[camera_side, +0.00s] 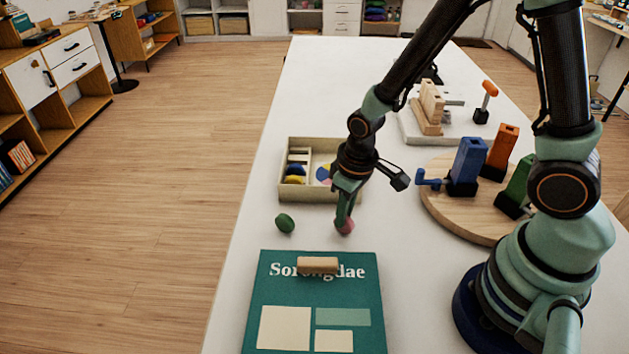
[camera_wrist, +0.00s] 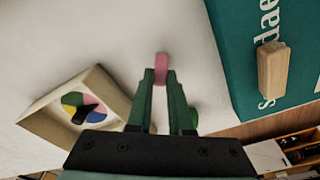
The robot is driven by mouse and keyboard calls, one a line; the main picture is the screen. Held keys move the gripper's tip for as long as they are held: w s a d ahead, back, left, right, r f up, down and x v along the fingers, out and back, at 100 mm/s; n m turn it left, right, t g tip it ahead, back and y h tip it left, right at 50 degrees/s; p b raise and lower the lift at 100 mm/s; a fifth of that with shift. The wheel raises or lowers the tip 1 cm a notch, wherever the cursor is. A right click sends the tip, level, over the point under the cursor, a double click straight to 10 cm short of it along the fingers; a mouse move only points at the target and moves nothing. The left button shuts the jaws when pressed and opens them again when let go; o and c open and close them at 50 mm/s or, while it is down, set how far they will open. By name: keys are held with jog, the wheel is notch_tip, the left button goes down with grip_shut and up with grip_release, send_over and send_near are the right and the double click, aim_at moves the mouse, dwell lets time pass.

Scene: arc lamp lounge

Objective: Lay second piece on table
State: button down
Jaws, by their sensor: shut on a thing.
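My gripper (camera_side: 344,222) is low over the white table (camera_side: 410,300), shut on a pink piece (camera_side: 345,226). In the wrist view the pink piece (camera_wrist: 161,65) sits between the fingertips (camera_wrist: 160,80). Whether it touches the table is hard to tell. A green piece (camera_side: 285,223) lies on the table to the left of my gripper. It also shows in the wrist view (camera_wrist: 194,117), partly hidden behind a finger. A beige box (camera_side: 285,195) behind my gripper holds a coloured spinner disc (camera_side: 323,174) and blue and yellow pieces (camera_side: 294,174).
A teal book (camera_side: 262,290) marked "Sorongdae" lies in front, with a wooden block (camera_side: 317,265) on it. A round wooden board (camera_side: 455,222) at right carries blue, orange and green holders. A white tray (camera_side: 412,130) with wooden blocks stands farther back.

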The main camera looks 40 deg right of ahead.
jog(key=shift+f, duration=0.1)
jog(key=c, duration=0.8)
grip_release()
jog(key=shift+c, duration=0.2)
notch_tip(320, 180, up, 12)
jog(key=s, duration=0.1)
notch_tip(320, 180, up, 11)
jog(key=m+t, duration=0.2)
jog(key=t, duration=0.2)
send_over(349, 220)
jog(key=s+d, duration=0.3)
jog(key=d, duration=0.3)
jog(key=shift+a+f, duration=0.2)
jog(key=shift+a, duration=0.05)
